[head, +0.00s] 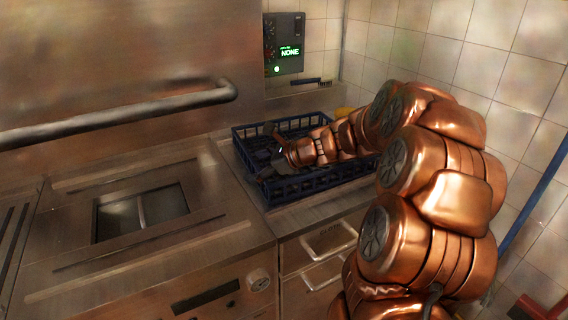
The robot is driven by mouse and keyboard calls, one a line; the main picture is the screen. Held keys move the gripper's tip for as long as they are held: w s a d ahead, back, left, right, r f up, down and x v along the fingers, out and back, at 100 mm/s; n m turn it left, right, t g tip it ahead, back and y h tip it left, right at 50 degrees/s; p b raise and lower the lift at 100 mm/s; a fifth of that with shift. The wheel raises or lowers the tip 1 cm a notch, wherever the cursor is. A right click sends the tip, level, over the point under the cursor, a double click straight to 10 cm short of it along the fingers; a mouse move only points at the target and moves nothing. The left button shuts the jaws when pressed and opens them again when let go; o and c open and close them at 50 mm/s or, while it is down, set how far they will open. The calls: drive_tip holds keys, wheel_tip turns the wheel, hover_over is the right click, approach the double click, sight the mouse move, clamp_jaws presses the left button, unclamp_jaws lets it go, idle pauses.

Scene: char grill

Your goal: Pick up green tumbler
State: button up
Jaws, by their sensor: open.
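My gripper (264,151) is open at the end of my copper-coloured arm, over the left part of a dark blue slatted crate (318,188). Its dark fingers are spread, and I cannot make out anything between them. I cannot make out a green tumbler in the head view. My arm and gripper cover much of the inside of the crate, so what lies there is largely hidden.
The crate stands on a steel counter. To its left is a steel unit with a rectangular opening (141,212), below a thick rail (120,115). A control box (284,44) with a green display hangs behind.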

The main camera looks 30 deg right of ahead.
drive_tip(key=w+d+f+m+t+h, duration=0.1)
drive_tip(key=d+m, duration=0.1)
drive_tip(key=d, duration=0.3)
drive_tip(key=w+d+f+m+t+h, duration=0.1)
drive_tip(key=w+d+m, duration=0.1)
drive_tip(key=d, duration=0.3)
drive_tip(key=w+d+m+t+h, duration=0.1)
drive_tip(key=d+m, duration=0.3)
drive_tip(key=d, duration=0.1)
drive_tip(key=shift+w+d+f, duration=0.2)
drive_tip(key=shift+d+f, duration=0.1)
drive_tip(key=shift+f, duration=0.1)
drive_tip(key=shift+f+p+x, duration=0.25)
drive_tip(key=shift+x, duration=1.1)
drive_tip(key=shift+f+p+x, duration=0.2)
drive_tip(key=shift+p+x, duration=0.05)
drive_tip(key=shift+x, duration=1.05)
drive_tip(key=shift+s, duration=0.2)
drive_tip(key=shift+c, duration=0.3)
drive_tip(key=c, duration=1.2)
drive_tip(key=shift+c, duration=0.2)
